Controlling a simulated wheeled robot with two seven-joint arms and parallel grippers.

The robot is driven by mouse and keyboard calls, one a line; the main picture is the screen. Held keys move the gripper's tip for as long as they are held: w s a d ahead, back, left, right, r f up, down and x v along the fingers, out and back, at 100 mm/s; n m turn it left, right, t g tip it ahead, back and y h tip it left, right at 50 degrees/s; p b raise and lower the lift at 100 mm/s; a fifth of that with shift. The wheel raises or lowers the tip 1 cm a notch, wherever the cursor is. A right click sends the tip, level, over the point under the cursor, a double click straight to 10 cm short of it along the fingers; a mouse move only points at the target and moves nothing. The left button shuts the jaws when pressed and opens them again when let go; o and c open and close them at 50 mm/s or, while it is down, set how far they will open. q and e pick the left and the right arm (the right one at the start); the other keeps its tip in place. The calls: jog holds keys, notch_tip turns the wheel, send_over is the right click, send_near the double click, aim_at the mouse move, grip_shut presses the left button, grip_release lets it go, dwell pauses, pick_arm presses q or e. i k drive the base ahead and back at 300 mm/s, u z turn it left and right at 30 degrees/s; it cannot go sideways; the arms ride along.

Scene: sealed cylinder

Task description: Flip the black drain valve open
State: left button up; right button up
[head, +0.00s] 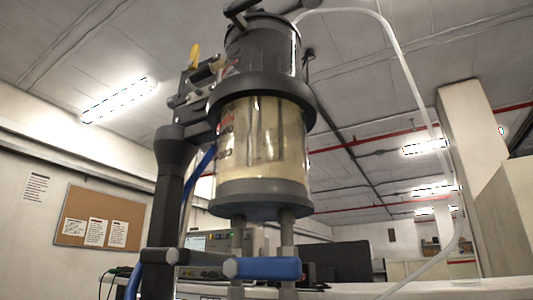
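A sealed cylinder (262,140) with a clear, yellowish middle section stands at the centre of the head view, seen from below. It has a dark upper housing, a wide dark collar and a grey base ring on legs. A dark lever-like part (240,9) sits on its top, cut by the frame edge. A horizontal fitting with a blue sleeve (268,268) shows below the cylinder. I cannot tell which part is the black drain valve or how it is set. Neither of my grippers shows.
A dark upright post (169,205) stands left of the cylinder, with fittings and a yellow lever (195,56) near its top. A pale hose (407,75) arcs from the top down the right side. A bench edge (450,289) and an instrument box (217,241) stand low behind.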

aim_at(178, 257)
jog(key=u, duration=1.15)
jog(key=k, duration=0.7)
jog(key=z, duration=1.4)
